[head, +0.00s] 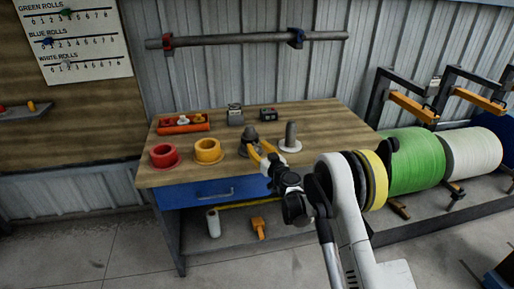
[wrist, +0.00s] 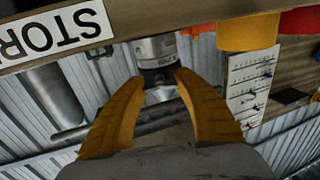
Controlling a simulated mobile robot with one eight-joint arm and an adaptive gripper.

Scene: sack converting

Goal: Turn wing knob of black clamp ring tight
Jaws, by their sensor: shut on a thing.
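My gripper (head: 260,147) is over the bench with its yellow-orange fingers at a dark grey upright piece (head: 249,131). In the wrist view, my gripper (wrist: 157,74) has its fingertips on either side of a black part (wrist: 158,76), which I take for the clamp ring and its wing knob. The black part sits against a silver cylinder (wrist: 157,47). The wing shape of the knob and the exact contact are too small and dark to make out.
The wooden bench (head: 330,125) also holds a grey post on a white base (head: 290,138), a yellow ring (head: 208,151), a red ring (head: 164,156) and an orange tray (head: 186,128). Green (head: 415,160) and white rolls (head: 472,153) stand at right. The bench's right rear is clear.

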